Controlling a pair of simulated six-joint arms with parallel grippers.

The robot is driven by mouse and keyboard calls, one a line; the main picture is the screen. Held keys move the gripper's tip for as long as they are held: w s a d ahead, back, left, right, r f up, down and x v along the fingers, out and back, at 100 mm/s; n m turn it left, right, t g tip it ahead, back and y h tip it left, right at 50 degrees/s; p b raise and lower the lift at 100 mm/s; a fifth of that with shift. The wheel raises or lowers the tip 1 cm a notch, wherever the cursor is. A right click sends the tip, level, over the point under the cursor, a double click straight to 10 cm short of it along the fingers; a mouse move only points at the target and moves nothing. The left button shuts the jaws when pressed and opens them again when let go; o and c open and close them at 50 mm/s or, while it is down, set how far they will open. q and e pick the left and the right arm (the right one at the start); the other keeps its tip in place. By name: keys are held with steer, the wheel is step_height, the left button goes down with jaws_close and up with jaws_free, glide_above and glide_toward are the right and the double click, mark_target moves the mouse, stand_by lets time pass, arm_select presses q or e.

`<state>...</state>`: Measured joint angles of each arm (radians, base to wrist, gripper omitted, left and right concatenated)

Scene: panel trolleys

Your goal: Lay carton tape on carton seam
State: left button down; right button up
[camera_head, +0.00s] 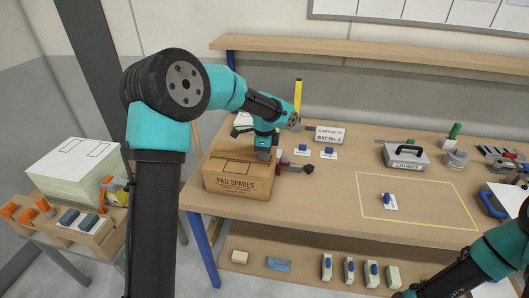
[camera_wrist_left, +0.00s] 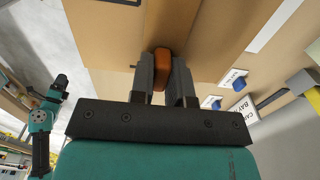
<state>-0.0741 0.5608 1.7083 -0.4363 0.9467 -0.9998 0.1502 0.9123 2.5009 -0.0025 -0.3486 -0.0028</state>
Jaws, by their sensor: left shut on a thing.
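A brown carton (camera_head: 236,186) marked "PAD SPARES" stands at the table's left front corner. Its top shows a thin dark outline, partly covered by my left arm. My left gripper (camera_head: 264,154) is at the right part of the carton's top. In the left wrist view its fingers (camera_wrist_left: 163,80) are shut on a small orange-brown piece (camera_wrist_left: 162,60), with the carton's brown surface (camera_wrist_left: 105,45) behind it. I cannot tell whether the piece touches the carton, nor whether it is the carton tape. My right arm enters at the lower right; its gripper is outside the view.
A red and black tool (camera_head: 295,167) lies right of the carton. A side trolley (camera_head: 95,237) with a pale stack (camera_head: 72,168) stands left.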

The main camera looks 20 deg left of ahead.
arm_select(q)
steer(key=shift+f, duration=0.1)
steer(key=c, duration=1)
jaws_free()
steer(key=shift+r, duration=4.05)
steer(key=shift+a, duration=0.1)
